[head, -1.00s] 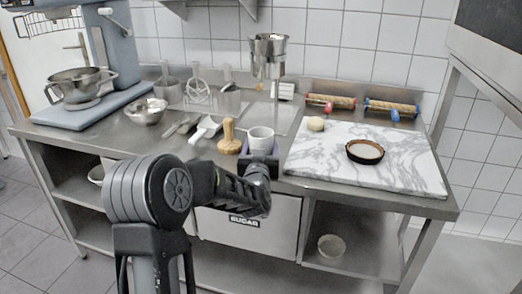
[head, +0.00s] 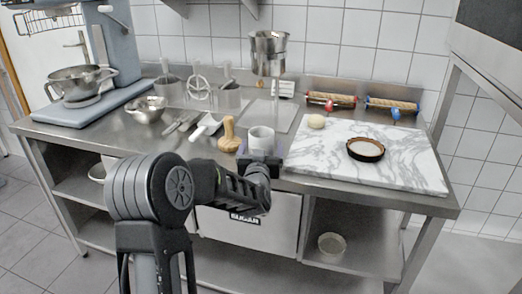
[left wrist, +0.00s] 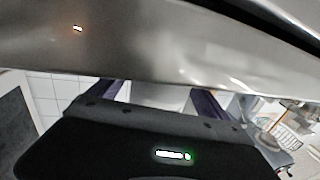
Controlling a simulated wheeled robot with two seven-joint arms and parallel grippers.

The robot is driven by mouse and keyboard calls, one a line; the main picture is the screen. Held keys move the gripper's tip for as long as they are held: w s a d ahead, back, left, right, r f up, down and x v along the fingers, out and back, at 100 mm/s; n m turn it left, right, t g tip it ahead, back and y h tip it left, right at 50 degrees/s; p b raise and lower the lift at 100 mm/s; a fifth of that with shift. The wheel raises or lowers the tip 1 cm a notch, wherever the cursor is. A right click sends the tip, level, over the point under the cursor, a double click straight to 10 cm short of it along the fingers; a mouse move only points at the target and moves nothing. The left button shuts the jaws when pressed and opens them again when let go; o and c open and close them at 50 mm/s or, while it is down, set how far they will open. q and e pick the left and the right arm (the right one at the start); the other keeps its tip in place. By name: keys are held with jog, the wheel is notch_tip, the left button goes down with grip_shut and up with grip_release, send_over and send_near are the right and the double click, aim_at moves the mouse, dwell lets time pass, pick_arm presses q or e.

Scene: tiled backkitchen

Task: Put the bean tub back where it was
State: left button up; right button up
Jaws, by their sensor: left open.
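A small white tub (head: 261,137), which I take for the bean tub, is upright at the front edge of the steel worktop, left of the marble slab. My left gripper (head: 261,158) is at its near side and open, with a finger to either side of the tub's lower part. The gripper hides the tub's base, so contact with the worktop cannot be told. In the left wrist view the two purple fingers (left wrist: 152,100) stand apart with a pale surface between them, probably the tub. My right gripper is not in view.
A wooden tamper-like tool (head: 229,135) stands close left of the tub. The marble slab (head: 320,165) is close right, bearing a dark round tart dish (head: 365,149) and a dough ball (head: 316,121). A metal funnel-like vessel (head: 268,55) rises behind. A pale bowl (head: 332,245) is on the lower shelf.

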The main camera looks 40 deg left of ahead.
pick_arm(q)
jog(key=shift+r, duration=0.2)
jog(key=shift+s+d+f, duration=0.1)
jog(key=shift+s, duration=0.1)
jog(key=v, duration=1.1)
jog(key=shift+s+d+b, duration=0.15)
jog(key=shift+s+b, duration=0.1)
jog(key=shift+b, duration=0.15)
